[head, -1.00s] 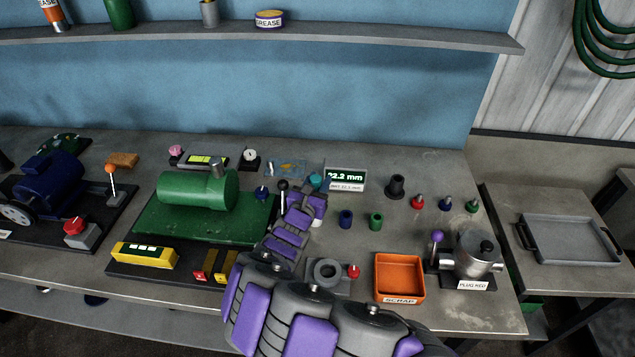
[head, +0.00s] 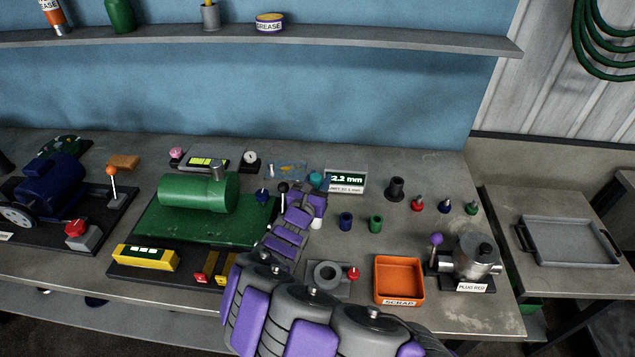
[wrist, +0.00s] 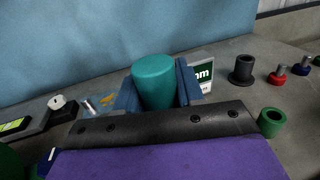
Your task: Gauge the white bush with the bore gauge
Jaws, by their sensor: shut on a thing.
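My gripper (wrist: 157,88) is shut on a teal cylinder, which looks like the handle of the bore gauge (wrist: 154,78). The gauge's lower end is hidden by my gripper. In the head view the teal top (head: 315,179) shows just beyond my arm, left of the readout. The white bush (head: 317,224) stands on the bench beside my arm and is partly hidden by it. It cannot be made out in the wrist view.
A blue bush (head: 345,221), a green bush (head: 376,224) and a dark flanged bush (head: 396,188) stand to the right. An orange scrap bin (head: 399,279) is in front. A green machine (head: 195,193) stands left of my arm.

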